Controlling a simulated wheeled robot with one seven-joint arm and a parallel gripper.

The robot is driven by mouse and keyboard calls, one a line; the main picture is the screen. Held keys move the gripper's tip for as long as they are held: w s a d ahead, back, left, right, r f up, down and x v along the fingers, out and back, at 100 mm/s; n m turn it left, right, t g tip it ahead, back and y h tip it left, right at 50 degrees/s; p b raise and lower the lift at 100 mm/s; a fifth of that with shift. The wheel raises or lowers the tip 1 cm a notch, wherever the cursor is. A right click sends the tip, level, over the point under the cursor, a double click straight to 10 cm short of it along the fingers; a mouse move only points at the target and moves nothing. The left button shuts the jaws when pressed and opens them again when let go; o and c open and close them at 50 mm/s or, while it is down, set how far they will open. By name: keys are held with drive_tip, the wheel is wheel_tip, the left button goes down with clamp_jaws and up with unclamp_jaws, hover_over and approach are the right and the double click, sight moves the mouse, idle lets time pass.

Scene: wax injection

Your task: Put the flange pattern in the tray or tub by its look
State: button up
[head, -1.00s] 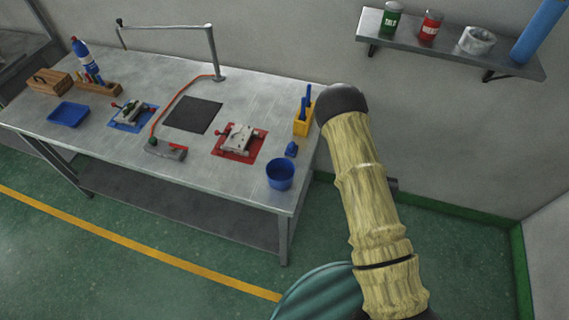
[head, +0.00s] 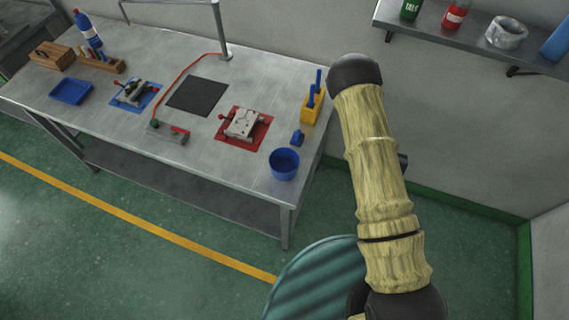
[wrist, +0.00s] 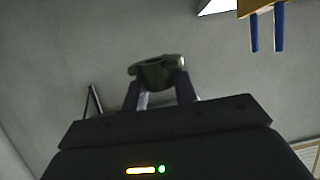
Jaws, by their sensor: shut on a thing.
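My gripper (wrist: 160,88) shows in the wrist view, shut on a dark green ring-shaped piece, the flange pattern (wrist: 160,70). The pattern sits between the fingertips, with its hollow side partly showing; its finer surface is too dark to judge. Neither the gripper nor the pattern can be made out in the head view. A shallow blue tray (head: 71,91) lies near the left end of the bench. A round blue tub (head: 284,163) stands at the right front corner of the bench.
The metal bench (head: 215,160) also bears a blue mat (head: 148,103) and red mat (head: 261,137) with metal moulds, a dark pad (head: 198,95), a red hose, a yellow holder (head: 311,110) and a bottle (head: 87,32). A wall shelf (head: 430,42) hangs at upper right.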

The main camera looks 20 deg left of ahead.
drive_tip(key=w+a+r, duration=0.3)
drive_tip(key=a, duration=0.4)
drive_tip(key=s+a+m+h, duration=0.1)
drive_tip(key=s+a, duration=0.3)
drive_tip(key=a, duration=0.7)
drive_tip(key=s+a+m+h, duration=0.2)
drive_tip(key=s+a, duration=0.3)
drive_tip(key=a, duration=0.5)
drive_tip(key=shift+s+a+r+h+p, duration=0.2)
drive_tip(key=shift+a+h+p, duration=0.1)
drive_tip(key=shift+a+p, duration=0.1)
wheel_tip(320, 180, down, 6)
drive_tip(key=b, duration=0.4)
drive_tip(key=o, duration=1)
